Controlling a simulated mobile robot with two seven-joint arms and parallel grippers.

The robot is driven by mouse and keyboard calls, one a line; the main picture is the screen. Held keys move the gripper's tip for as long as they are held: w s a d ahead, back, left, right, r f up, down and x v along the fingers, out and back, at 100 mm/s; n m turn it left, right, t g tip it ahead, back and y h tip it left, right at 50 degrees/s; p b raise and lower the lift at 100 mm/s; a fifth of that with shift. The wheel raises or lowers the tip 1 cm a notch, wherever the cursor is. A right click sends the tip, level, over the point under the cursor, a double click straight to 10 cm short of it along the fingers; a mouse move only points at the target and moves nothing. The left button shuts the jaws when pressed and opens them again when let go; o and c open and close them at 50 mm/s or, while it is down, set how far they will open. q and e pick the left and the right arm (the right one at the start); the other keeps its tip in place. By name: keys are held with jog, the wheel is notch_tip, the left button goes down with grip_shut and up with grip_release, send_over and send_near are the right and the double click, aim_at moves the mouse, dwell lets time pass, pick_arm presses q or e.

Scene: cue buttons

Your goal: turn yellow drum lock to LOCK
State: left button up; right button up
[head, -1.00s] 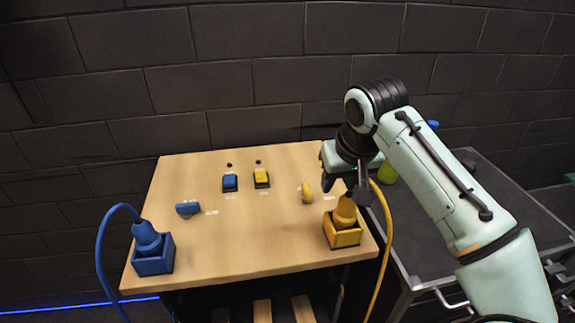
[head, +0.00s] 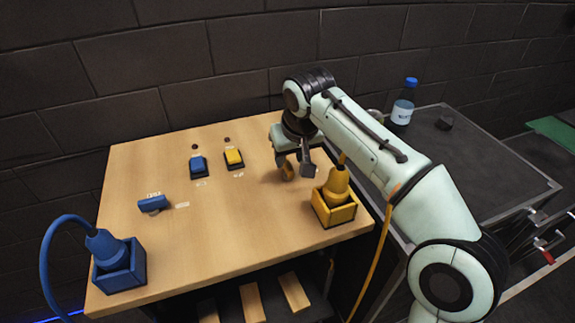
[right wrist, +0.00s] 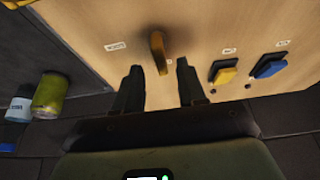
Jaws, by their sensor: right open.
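The yellow drum lock (head: 288,172) is a small yellow knob on the wooden table top, partly hidden by my right gripper in the head view. My right gripper (head: 296,168) is over it, open, with a finger on either side. In the right wrist view the knob (right wrist: 158,50) shows just beyond and between the two open fingertips (right wrist: 160,66); I cannot tell whether they touch it. A small white label (right wrist: 115,46) lies left of the knob there, its text too small to read surely. My left gripper is not in view.
A yellow plug (head: 337,183) stands in a yellow box (head: 334,214) close to my right gripper. Yellow (head: 234,157) and blue (head: 198,165) buttons, a blue knob (head: 153,204) and a blue plug box (head: 122,272) are further left. A bottle (head: 403,103) stands on the dark side cart.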

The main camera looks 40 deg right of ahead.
jog(key=shift+b+x, duration=0.3)
jog(key=shift+x, duration=1.1)
grip_shut()
